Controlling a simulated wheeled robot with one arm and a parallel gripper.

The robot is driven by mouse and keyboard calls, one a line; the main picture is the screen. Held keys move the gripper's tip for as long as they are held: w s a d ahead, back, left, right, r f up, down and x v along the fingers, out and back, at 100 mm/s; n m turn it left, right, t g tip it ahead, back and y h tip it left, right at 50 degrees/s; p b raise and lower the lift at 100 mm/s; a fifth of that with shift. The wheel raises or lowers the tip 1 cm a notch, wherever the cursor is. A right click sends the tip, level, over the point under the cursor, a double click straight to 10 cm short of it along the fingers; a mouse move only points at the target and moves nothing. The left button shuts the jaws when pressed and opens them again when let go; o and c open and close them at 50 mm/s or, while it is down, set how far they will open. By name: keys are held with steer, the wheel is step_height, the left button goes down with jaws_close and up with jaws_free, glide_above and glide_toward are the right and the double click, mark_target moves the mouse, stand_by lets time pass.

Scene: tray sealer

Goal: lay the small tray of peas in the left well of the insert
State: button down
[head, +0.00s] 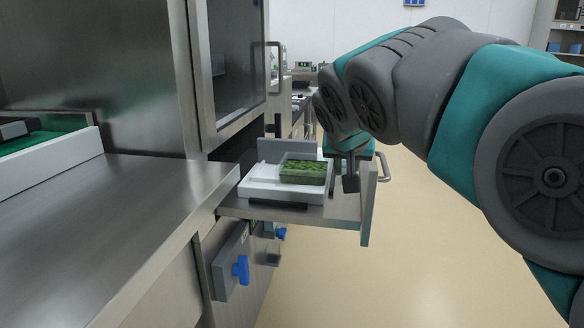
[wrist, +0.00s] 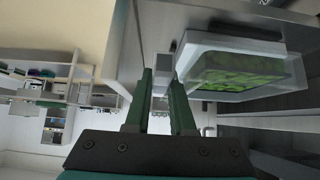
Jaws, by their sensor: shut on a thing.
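The small clear tray of peas (head: 303,169) sits upright on the white insert (head: 262,190) in the pulled-out drawer, toward the insert's right end in the head view. I cannot tell how deep it sits in a well. The tray also shows in the wrist view (wrist: 240,72), right of the fingers. My gripper (head: 352,184) is right of the tray at the drawer front (head: 368,205), apart from the tray in the head view. Its two green fingers (wrist: 163,78) stand on either side of what looks like the drawer front. The exact contact is partly hidden.
A bar handle (head: 384,167) projects at the drawer front. A grey upright plate (head: 287,150) stands behind the insert. The steel counter (head: 120,200) is at left, with a blue knob (head: 241,269) below. Open floor (head: 420,270) lies right of the drawer.

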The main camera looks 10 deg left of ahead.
steer(key=w+a, duration=0.2)
steer(key=w, duration=0.3)
steer(key=w+a+f+p, duration=0.1)
steer(key=w+a, duration=0.1)
steer(key=w, duration=0.3)
steer(key=w+a+p, duration=0.1)
steer(key=w+a, duration=0.1)
steer(key=w, duration=0.3)
steer(key=shift+a+f, duration=0.15)
steer(key=shift+f, duration=0.05)
steer(key=shift+w+f, duration=0.1)
steer(key=shift+f, duration=1.7)
steer(key=shift+f, duration=0.2)
steer(key=c, duration=0.8)
jaws_free()
steer(key=shift+o, duration=0.2)
steer(key=shift+r, duration=0.15)
steer(key=shift+r+p, duration=0.2)
steer(key=shift+p, duration=0.15)
steer(key=b+v, duration=0.1)
steer(key=v, duration=1)
steer(key=shift+s+r, duration=0.2)
steer(key=shift+s, duration=0.15)
